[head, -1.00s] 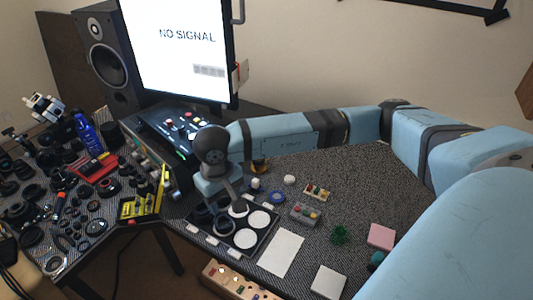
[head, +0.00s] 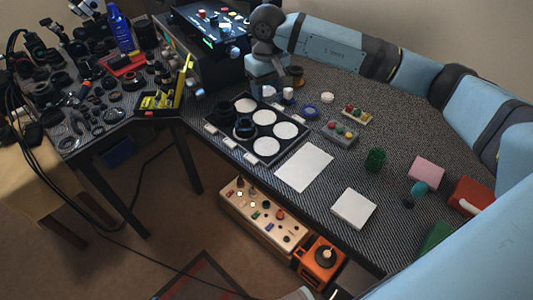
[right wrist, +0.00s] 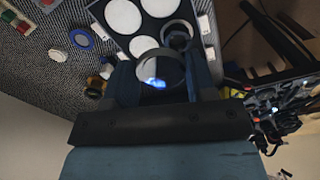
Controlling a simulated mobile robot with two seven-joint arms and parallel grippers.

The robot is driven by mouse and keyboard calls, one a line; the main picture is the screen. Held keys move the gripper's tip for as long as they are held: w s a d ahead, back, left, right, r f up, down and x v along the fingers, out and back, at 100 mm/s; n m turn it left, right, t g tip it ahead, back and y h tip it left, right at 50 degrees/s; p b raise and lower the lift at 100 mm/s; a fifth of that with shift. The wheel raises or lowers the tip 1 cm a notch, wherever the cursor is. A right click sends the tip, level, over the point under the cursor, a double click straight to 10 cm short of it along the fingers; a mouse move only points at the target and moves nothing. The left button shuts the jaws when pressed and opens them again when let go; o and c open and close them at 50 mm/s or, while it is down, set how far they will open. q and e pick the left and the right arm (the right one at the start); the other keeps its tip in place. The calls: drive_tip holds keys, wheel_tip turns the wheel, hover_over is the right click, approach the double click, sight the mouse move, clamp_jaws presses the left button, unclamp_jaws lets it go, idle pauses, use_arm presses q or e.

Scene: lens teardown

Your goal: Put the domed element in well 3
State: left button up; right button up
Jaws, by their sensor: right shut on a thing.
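My right gripper (head: 268,93) is at the far edge of the black well tray (head: 238,152). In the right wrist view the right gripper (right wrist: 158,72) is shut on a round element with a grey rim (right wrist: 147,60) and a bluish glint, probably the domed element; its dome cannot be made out. The element is hard to see in the head view. The tray has several white round wells, such as one nearest the front (head: 267,147). Dark rings (head: 245,129) stand on its left part. Well numbers are not readable. My left gripper is not in view.
A blue ring (head: 311,110), a white disc (head: 327,97) and a button box (head: 340,133) lie right of the tray. A white sheet (head: 304,167) lies in front. A console (head: 208,30) stands behind left. A yellow rack (head: 165,100) stands left.

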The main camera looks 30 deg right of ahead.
hover_over(267, 148)
wheel_tip(267, 148, down, 16)
drive_tip(key=shift+w+d+b, duration=0.1)
drive_tip(key=shift+b, duration=0.2)
drive_tip(key=shift+f, duration=2)
